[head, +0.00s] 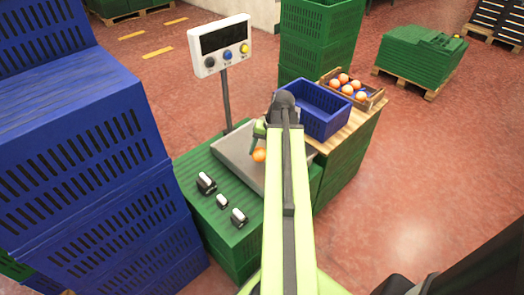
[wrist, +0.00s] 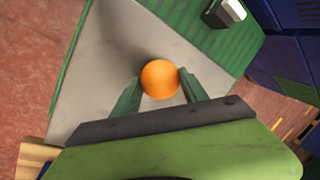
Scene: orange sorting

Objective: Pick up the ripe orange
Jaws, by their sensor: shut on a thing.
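One orange (head: 259,155) is at the metal scale plate (head: 236,158), just below my gripper (head: 257,142). In the wrist view the orange (wrist: 160,79) is round and evenly orange, and sits between the two green fingers of my gripper (wrist: 158,88). The fingers are shut on its sides. I cannot tell whether the orange touches the plate (wrist: 105,75) or is slightly above it. My arm hides part of the plate in the head view.
A scale display (head: 220,45) stands on a post behind the plate. Weights (head: 206,183) lie on the green crate in front. A blue crate (head: 320,112) and a wooden box (head: 374,103) of oranges stand at right. Blue crates (head: 90,215) are stacked at left.

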